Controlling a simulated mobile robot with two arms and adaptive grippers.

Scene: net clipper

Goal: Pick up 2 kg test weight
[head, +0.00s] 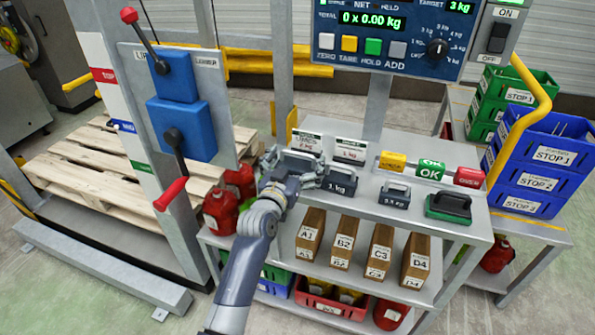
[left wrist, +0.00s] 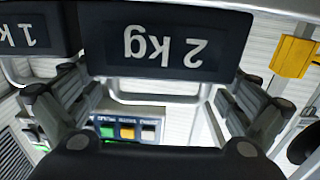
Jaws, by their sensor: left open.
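The 2 kg test weight (left wrist: 165,45) is a dark block with white lettering and a pale metal handle. It fills the top of the left wrist view, upside down there. In the head view the 2 kg weight (head: 299,160) sits on the top shelf, partly hidden by my left gripper (head: 296,179). In the left wrist view my left gripper (left wrist: 158,92) is open, its fingers spread to either side of the handle. I cannot tell if they touch it. My right gripper is not in view.
The 1 kg weight (head: 340,180) stands close beside on the right, then a smaller weight (head: 394,194) and a green-and-black block (head: 449,206). Label signs (head: 350,149) stand behind. The scale display (head: 390,35) rises at the back. A lever panel (head: 183,105) stands left.

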